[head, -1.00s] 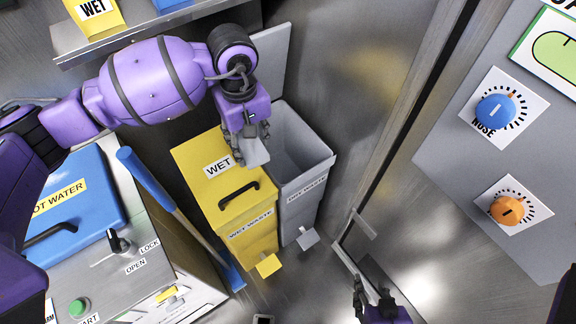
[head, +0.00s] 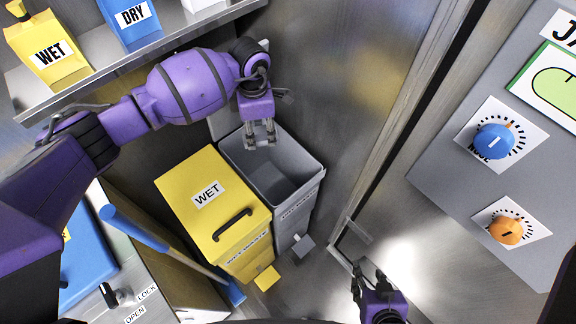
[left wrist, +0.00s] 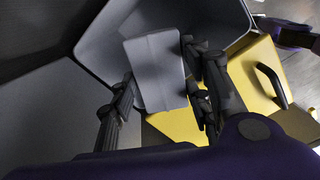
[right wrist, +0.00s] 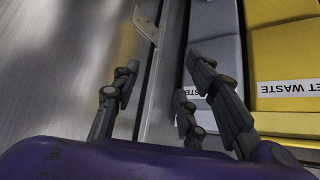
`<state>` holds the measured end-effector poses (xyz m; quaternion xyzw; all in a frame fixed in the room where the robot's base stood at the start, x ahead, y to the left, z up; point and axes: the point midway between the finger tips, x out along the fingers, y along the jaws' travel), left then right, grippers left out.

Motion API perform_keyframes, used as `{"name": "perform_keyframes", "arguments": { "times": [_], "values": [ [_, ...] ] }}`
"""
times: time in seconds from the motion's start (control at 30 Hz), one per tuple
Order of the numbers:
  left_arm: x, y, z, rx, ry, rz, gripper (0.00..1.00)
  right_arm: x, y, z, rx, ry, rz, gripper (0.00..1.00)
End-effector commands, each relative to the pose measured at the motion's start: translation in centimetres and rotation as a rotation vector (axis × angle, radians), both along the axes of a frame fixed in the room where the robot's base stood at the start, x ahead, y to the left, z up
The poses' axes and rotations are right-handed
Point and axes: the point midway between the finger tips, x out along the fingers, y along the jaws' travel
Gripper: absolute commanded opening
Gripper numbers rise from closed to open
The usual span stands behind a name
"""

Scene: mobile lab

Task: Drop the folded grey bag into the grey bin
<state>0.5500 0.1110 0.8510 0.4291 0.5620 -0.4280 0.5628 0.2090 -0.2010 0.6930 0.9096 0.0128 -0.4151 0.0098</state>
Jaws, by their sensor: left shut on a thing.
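My left gripper (head: 260,140) is over the back part of the open grey bin (head: 306,190), pointing down. In the left wrist view it is shut on the folded grey bag (left wrist: 155,70), a flat pale grey piece between the fingers, with the grey bin's rim and inside (left wrist: 92,40) behind it. In the head view the bag is hard to tell apart from the grey bin. My right gripper (head: 368,276) is low at the bottom right, empty with its fingers apart; the right wrist view shows them spread (right wrist: 158,85).
A closed yellow WET bin (head: 190,220) stands directly left of the grey bin. A blue-handled tool (head: 150,235) leans near it. A shelf (head: 190,35) with cartons is above the left arm. A metal wall (head: 330,80) is behind, and a dial panel (head: 450,170) is at right.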

Motion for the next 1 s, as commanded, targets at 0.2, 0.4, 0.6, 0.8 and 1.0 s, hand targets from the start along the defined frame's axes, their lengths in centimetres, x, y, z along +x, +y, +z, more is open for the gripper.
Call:
{"name": "perform_keyframes", "arguments": {
  "times": [0.2, 0.4, 0.6, 0.8, 1.0],
  "values": [
    [-0.4, 0.0, -3.3, -0.001, 0.011, -0.001, 0.23, 0.1, 0.1, -1.0, -0.001, 0.001, -0.002, 0.4],
    [-0.3, 0.0, -5.1, -0.001, 0.008, -0.002, 0.23, 1.0, -0.2, -1.0, -0.004, -0.021, -0.013, 0.4],
    [-0.2, 0.0, -5.0, -0.001, 0.002, -0.002, 0.23, 1.0, -0.5, -1.0, -0.008, -0.023, -0.016, 0.4],
    [-0.2, 0.0, -5.0, -0.001, 0.002, -0.002, 0.56, 0.8, -0.5, -1.1, -0.008, -0.018, -0.013, 0.4],
    [-0.2, 0.0, -5.0, 0.0, 0.002, -0.002, 0.66, 0.5, -0.4, -1.3, -0.009, -0.011, -0.007, 0.4]
  ]
}}
